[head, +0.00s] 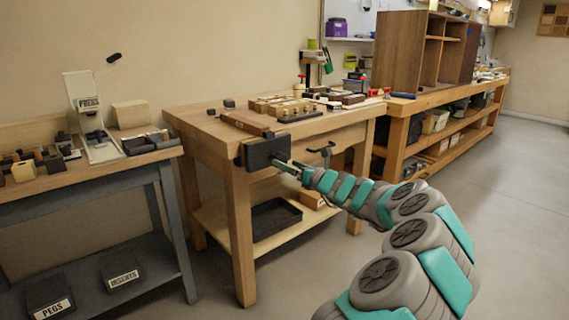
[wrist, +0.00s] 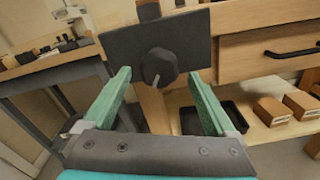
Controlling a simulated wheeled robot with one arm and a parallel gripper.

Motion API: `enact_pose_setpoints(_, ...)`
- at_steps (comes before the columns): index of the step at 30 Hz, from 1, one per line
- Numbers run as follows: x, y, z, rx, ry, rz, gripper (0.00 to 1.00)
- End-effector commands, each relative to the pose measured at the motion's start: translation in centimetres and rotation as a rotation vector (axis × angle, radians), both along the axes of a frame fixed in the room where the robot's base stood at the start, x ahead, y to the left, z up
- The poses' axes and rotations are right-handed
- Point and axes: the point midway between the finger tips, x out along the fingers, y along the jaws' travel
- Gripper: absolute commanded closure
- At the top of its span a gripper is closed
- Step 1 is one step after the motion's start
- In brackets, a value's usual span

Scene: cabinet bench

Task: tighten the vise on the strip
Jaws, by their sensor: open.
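The vise (head: 264,151) is a dark block on the front left corner of the wooden bench. In the wrist view its dark front plate (wrist: 190,40) faces me, with a round dark knob (wrist: 159,66) and a thin light handle at its middle. My gripper (wrist: 163,100) is open and empty, its two green fingers spread to either side below the knob, apart from it as far as I can tell. In the head view my gripper (head: 284,165) is close in front of the vise. I cannot make out the strip for certain.
The wooden bench (head: 211,132) holds several small blocks and tools, with a drawer below. A black tray (head: 275,217) lies on its lower shelf. A grey-legged table (head: 90,175) with a press (head: 95,125) stands at left. The floor at right (head: 510,210) is clear.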

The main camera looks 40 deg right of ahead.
Motion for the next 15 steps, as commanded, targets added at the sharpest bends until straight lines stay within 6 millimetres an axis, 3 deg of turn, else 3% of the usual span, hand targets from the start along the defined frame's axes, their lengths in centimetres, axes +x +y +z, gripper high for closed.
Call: enact_pose_setpoints(15,-3.8,-0.3,0.1,-0.001,0.0,0.001,0.08)
